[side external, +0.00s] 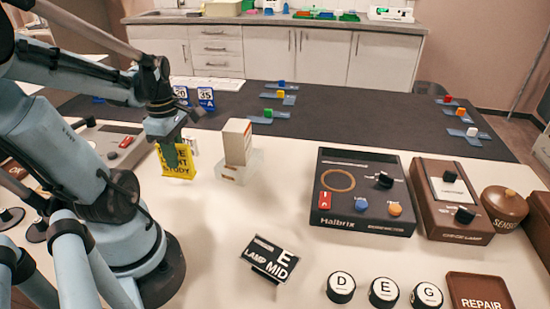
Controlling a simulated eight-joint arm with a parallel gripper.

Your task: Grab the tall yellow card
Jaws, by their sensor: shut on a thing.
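The tall yellow card (178,168) stands upright at the left of the white table, with dark lettering of which "STUDY" can be read. My gripper (172,146) is directly above it, pointing down, and is shut on the card's upper part. A green part shows against the card's face and hides some of the lettering. I cannot tell whether the card's lower edge touches the table.
A white box in a clear stand (238,150) is close on the right. A black "LAMP E MID" sign (270,258) is in front. The white tabletop between them is clear.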

